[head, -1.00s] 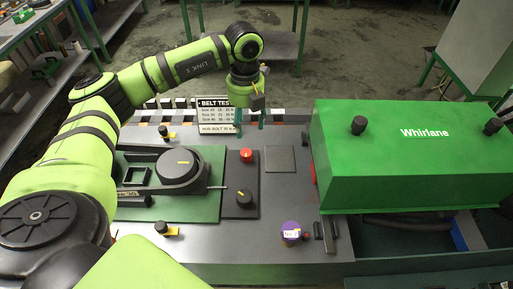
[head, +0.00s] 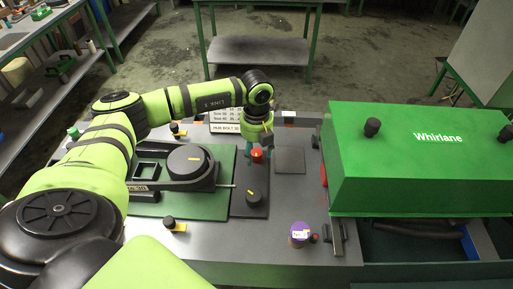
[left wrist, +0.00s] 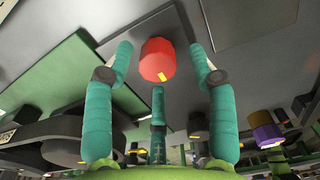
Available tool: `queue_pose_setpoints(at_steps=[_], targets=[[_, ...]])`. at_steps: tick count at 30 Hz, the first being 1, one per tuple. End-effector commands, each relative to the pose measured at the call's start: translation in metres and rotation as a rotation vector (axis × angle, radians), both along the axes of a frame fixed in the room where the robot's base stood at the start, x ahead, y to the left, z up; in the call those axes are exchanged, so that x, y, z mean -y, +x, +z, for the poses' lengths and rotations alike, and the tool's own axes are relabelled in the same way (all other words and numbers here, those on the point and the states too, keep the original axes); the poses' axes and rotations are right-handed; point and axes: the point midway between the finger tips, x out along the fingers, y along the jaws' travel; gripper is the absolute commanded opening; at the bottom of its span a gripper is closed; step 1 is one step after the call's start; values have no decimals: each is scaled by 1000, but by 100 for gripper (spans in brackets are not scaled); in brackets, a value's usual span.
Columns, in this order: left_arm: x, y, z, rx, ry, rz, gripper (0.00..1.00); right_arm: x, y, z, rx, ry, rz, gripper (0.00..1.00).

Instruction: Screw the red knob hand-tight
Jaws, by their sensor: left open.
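The red knob (head: 257,155) stands on a dark plate on the grey bench top. In the left wrist view the red knob (left wrist: 157,59), with a small yellow mark, lies ahead of and between the spread teal fingers. My left gripper (head: 258,156) is open over the red knob and points down at it. In the left wrist view the gripper (left wrist: 160,70) shows its fingers apart, and I see no finger touching the knob. My right gripper is not in view.
A black knob (head: 254,197) with a yellow mark stands on the same plate, near the red one. A large round black part (head: 188,165) is to the left. The green Whirlane housing (head: 415,160) stands right. A purple-topped jar (head: 299,231) is at the front.

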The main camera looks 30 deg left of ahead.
Motion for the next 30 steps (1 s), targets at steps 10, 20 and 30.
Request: queue_pose_setpoints(at_steps=[10, 20, 30], targets=[[0, 0, 0, -1, -1, -1, 4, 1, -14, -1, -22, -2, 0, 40], [2, -2, -2, -8, -2, -5, 2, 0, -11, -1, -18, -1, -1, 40], [2, -3, -5, -11, -3, -101, 1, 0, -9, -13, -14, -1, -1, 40]])
